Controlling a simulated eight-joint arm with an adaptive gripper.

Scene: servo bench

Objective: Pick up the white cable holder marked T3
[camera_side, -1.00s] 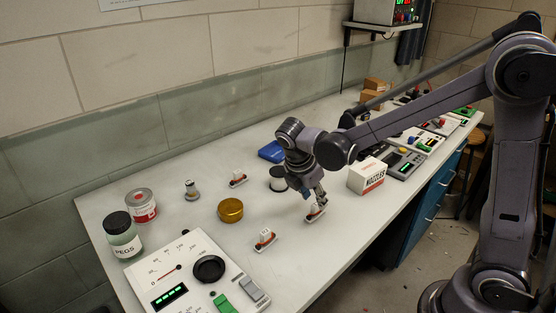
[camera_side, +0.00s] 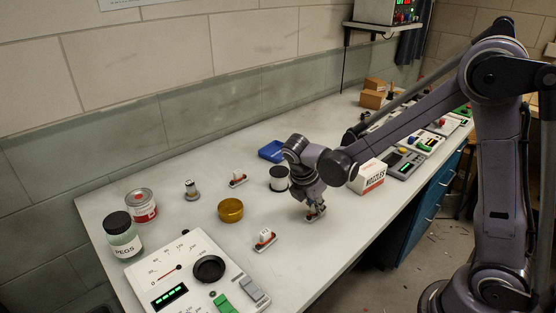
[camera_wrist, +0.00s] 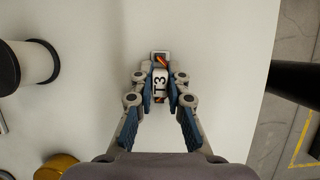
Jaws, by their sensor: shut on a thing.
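The white cable holder marked T3 (camera_wrist: 159,88) stands between my gripper's fingers in the wrist view, its label facing the camera. In the side view my gripper (camera_side: 314,208) is low over the bench, with the holder's red and white base (camera_side: 316,215) just showing beneath it. My gripper (camera_wrist: 160,89) is shut on the holder in the wrist view. The holder appears to be on the bench top; its lower part is mostly hidden by the fingers.
Two similar holders stand apart, one nearer the front (camera_side: 265,238) and one farther back (camera_side: 237,178). A white NOZZLES box (camera_side: 367,176) is to the right. A white-and-black spool (camera_side: 279,179) and a brass tin (camera_side: 231,210) are to the left.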

